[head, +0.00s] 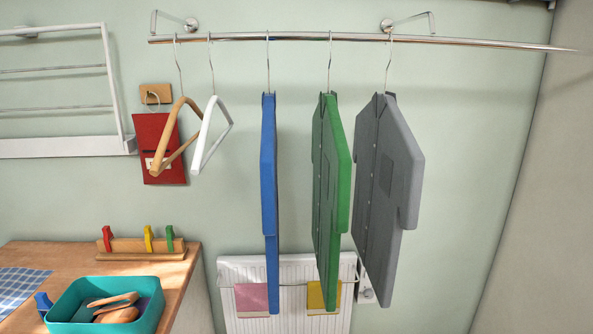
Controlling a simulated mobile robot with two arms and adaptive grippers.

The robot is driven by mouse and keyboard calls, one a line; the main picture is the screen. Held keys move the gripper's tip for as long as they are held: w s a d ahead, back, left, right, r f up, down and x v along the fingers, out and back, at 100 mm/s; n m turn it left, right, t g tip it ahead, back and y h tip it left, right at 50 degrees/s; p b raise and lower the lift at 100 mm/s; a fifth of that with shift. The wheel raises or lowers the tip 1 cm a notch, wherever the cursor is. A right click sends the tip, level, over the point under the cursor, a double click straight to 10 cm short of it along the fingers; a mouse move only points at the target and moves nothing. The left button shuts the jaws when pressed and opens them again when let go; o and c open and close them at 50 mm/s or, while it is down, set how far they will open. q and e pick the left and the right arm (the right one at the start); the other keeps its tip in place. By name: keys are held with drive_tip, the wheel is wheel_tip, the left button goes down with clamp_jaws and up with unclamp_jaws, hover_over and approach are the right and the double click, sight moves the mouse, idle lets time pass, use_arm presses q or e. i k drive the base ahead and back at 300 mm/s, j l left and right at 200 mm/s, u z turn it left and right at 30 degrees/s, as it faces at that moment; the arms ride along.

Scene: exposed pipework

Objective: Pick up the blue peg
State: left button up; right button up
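The blue peg (43,302) is at the lower left, at the left end of the teal basket (62,314). It stands tilted against or clipped on the basket's rim; I cannot tell which. The basket sits on a wooden worktop (60,257) and holds wooden items (117,315) and something dark bluish-purple, partly hidden by the rim. Neither of my grippers shows in the head view.
A wooden rail (140,245) with red, yellow and green pegs stands behind the basket. A blue checked cloth (17,286) lies left. Hangers and blue, green and grey shirts hang from a metal rail (290,37). A white radiator (240,272) is below.

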sight(43, 303)
drive_tip(key=u, duration=1.5)
